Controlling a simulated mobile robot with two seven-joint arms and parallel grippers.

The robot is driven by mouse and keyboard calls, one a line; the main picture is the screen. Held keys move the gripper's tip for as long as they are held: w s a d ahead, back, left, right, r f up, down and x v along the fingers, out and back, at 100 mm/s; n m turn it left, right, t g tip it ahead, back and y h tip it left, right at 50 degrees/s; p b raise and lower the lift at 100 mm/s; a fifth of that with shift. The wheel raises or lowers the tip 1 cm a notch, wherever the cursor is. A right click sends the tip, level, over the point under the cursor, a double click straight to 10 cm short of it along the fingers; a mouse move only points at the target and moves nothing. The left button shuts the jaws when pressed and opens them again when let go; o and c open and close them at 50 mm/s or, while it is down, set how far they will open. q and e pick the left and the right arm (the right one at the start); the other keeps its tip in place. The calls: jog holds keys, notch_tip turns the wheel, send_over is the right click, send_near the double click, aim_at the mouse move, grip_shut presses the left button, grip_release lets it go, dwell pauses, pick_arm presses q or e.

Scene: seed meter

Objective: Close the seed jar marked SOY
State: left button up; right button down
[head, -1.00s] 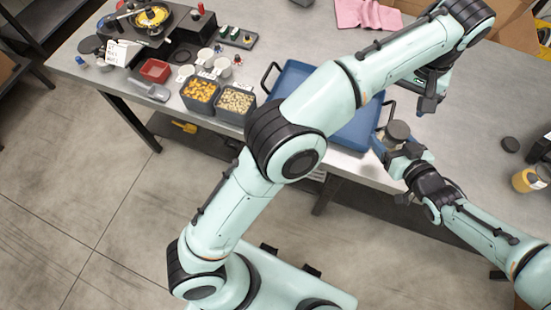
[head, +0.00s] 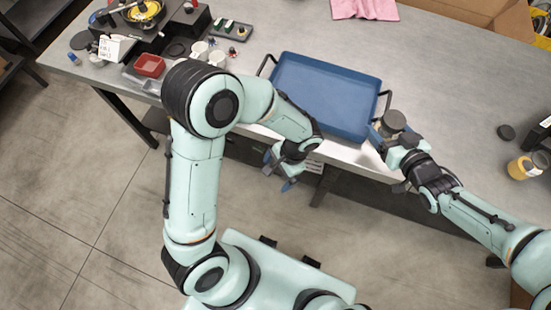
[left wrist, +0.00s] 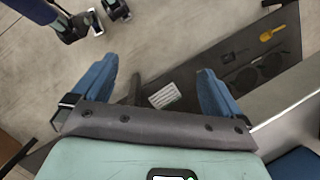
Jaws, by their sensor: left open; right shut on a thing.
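My right gripper (head: 391,143) is shut on a small jar at the table's front edge, right of the blue tray. The jar's dark grey round top (head: 393,121) faces up. Whether this is a seated lid cannot be told. The gripper hides most of the jar's body, and no SOY marking is readable. My left gripper (head: 279,170) is open and empty in front of the table edge, below the tray.
The blue tray (head: 325,127) is empty. A yellow-filled jar (head: 527,166) and a dark round disc (head: 507,132) are at the right. A red bin (head: 149,66), white cups and a seed meter stand at the left. A pink cloth (head: 365,9) lies at the back.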

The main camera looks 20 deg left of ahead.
jog(key=shift+w, duration=0.1)
pick_arm(q)
jog(key=s+f+n+t+h, duration=0.1)
jog(key=s+f+n+h, duration=0.2)
jog(key=f, duration=0.7)
jog(key=s+f+n+t+h, duration=0.1)
jog(key=s+f+n+h, duration=0.2)
jog(key=s+f+n, duration=0.4)
notch_tip(320, 180, down, 3)
jog(key=shift+s+d+r+n+h, duration=0.1)
jog(key=shift+s+d+n+h, duration=0.25)
jog(key=shift+s, duration=0.25)
pick_arm(e)
jog(key=shift+d+r, duration=0.1)
